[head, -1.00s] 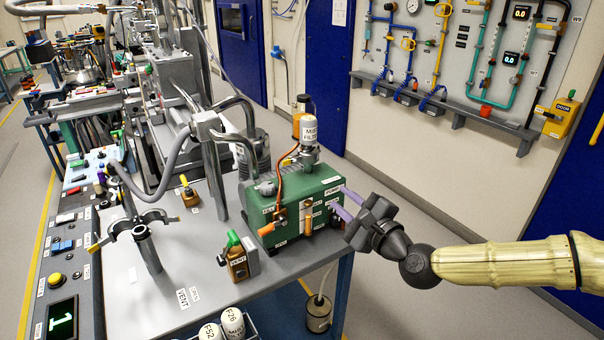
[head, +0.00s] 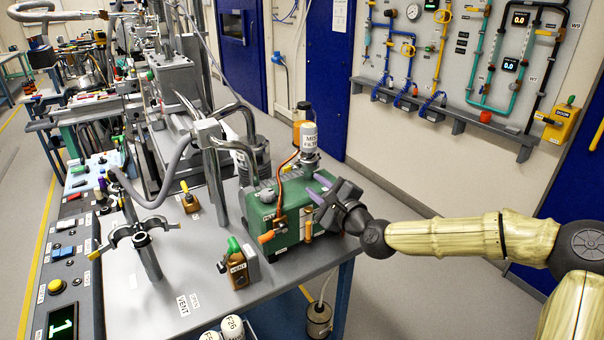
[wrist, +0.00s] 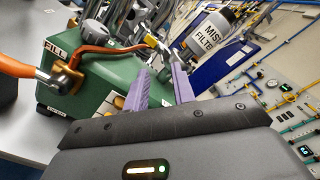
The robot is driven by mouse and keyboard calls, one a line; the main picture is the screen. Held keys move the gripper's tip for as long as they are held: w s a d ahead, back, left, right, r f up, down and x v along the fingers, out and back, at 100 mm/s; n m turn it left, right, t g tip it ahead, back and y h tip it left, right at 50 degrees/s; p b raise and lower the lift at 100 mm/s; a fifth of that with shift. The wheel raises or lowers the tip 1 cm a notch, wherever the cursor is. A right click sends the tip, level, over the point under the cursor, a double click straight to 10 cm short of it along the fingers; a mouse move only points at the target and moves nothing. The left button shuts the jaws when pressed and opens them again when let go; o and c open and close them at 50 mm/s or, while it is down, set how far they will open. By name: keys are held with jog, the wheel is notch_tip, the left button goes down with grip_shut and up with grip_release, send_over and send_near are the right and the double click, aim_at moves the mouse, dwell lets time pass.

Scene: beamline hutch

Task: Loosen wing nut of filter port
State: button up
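The green pump box (head: 262,207) stands on the grey bench. The white mist filter (head: 310,140) rises from its top on a metal fitting; in the wrist view the filter (wrist: 208,35) is at upper right. A small yellowish piece (wrist: 152,41) shows near the filter's base; I cannot tell whether it is the wing nut. My gripper (head: 316,188) is at the box's right side, just below the filter. Its purple fingers (wrist: 160,82) are apart with nothing visibly between them. They overlap the box in view; contact cannot be told.
A copper-coloured tube (wrist: 110,48) arches over the box beside the orange-handled FILL valve (head: 267,237). A brown VENT valve (head: 238,270) stands in front. A clamp on a post (head: 143,238) is at left. White bottles (head: 232,326) sit at the front edge. Free floor lies right of the bench.

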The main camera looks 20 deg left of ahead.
aim_at(297, 169)
jog(key=x, duration=0.6)
jog(key=shift+w+a+p, duration=0.1)
jog(key=shift+a+p, duration=0.1)
jog(key=shift+p, duration=0.2)
jog(key=shift+w+a, duration=0.25)
jog(key=shift+w, duration=0.1)
jog(key=shift+s+a, duration=0.1)
jog(key=c, duration=0.3)
grip_shut()
